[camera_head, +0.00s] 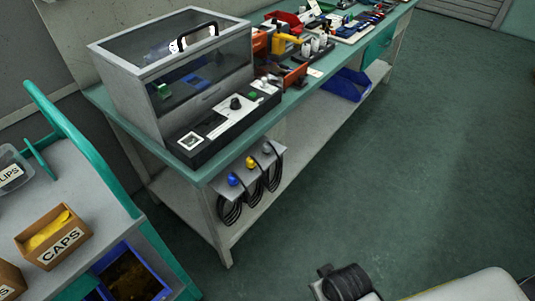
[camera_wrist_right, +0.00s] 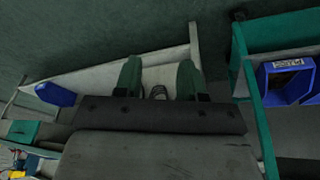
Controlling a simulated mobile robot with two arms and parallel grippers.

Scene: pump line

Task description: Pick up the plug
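Three plugs sit in a row on a grey bracket (camera_head: 248,170) at the near end of the workbench: a blue plug (camera_head: 233,180), a yellow plug (camera_head: 250,162) and a grey plug (camera_head: 267,148). Coiled black cables (camera_head: 231,211) hang below them. My right gripper (camera_wrist_right: 159,68) is open in the right wrist view, its two green fingers apart. A small coiled shape (camera_wrist_right: 158,92) shows between the finger bases; I cannot tell what it is. No plug is clearly visible in that view. My left gripper is not in view.
A clear-lidded test box (camera_head: 172,75) stands on the workbench above the bracket. A teal-framed cart (camera_head: 85,150) with a CAPS box (camera_head: 60,248) stands at left. A blue bin (camera_head: 345,84) lies on the lower shelf. The floor (camera_head: 380,190) at right is clear.

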